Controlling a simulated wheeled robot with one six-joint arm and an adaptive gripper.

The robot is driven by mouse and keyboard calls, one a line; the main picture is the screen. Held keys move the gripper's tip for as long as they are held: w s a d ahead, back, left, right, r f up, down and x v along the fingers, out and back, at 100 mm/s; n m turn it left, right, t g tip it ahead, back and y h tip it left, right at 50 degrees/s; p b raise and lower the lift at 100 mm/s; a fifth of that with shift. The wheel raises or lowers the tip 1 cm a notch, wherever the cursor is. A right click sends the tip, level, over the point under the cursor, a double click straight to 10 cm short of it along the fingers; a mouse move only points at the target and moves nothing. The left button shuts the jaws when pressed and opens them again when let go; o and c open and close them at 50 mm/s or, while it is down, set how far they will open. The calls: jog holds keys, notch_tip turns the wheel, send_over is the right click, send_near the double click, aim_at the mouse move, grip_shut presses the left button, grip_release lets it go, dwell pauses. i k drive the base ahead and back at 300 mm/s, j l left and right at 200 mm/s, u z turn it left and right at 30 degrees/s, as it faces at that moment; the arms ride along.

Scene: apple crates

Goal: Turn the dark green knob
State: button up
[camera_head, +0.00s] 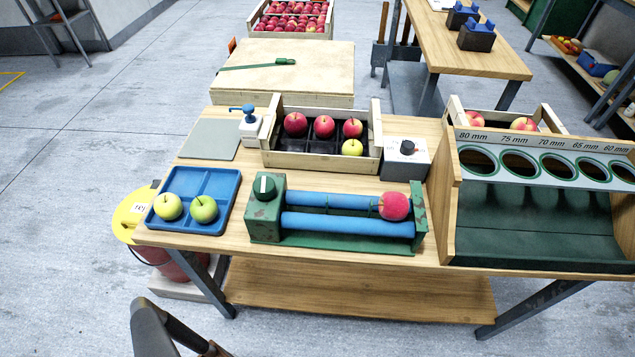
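The dark green knob (264,187) sits on top of the left end block of a green roller stand (262,220). It is round, with a white mark on its top. The stand has two blue rollers (335,201), and a red apple (394,206) rests at their right end. The knob is in full view and nothing touches it. I do not see my gripper clearly; a dark curved piece is cut off at the bottom left edge, and I cannot tell what it is.
A blue tray (222,184) with two green apples is left of the stand. Behind are a divided wooden crate (270,158) and a grey box (404,167) with a black knob. A sizing rack (450,190) stands right. The table's front strip is clear.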

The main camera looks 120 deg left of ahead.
aim_at(264, 188)
jog(key=u, duration=3.3)
